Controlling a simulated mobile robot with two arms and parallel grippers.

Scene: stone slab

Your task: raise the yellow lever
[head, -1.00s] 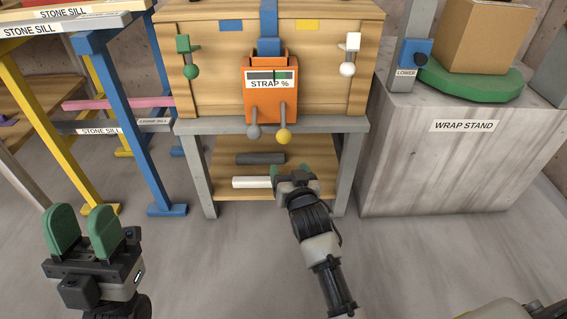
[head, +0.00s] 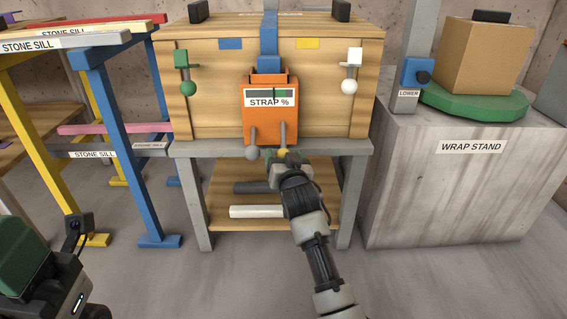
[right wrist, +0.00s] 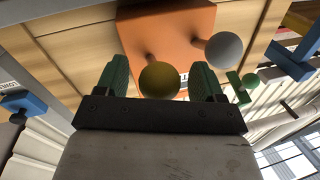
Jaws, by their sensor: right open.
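The yellow lever has a yellow ball (right wrist: 159,80) at its end, which sits between the two green fingers of my right gripper (right wrist: 160,82) in the right wrist view. The right gripper is open around the ball; I see a gap on each side. In the head view, the right gripper (head: 284,158) is just below the orange strap box (head: 270,128) and hides most of the yellow ball. A grey-knobbed lever (head: 252,153) hangs to its left. My left gripper (head: 22,255) is partly cut off at the lower left, so its opening is unclear.
A wooden crate (head: 220,85) stands behind the strap box, on a grey-framed table (head: 200,150). A green knob (head: 188,88) and a white knob (head: 349,87) flank the box. The wrap stand (head: 470,195) is at right, blue and yellow racks at left.

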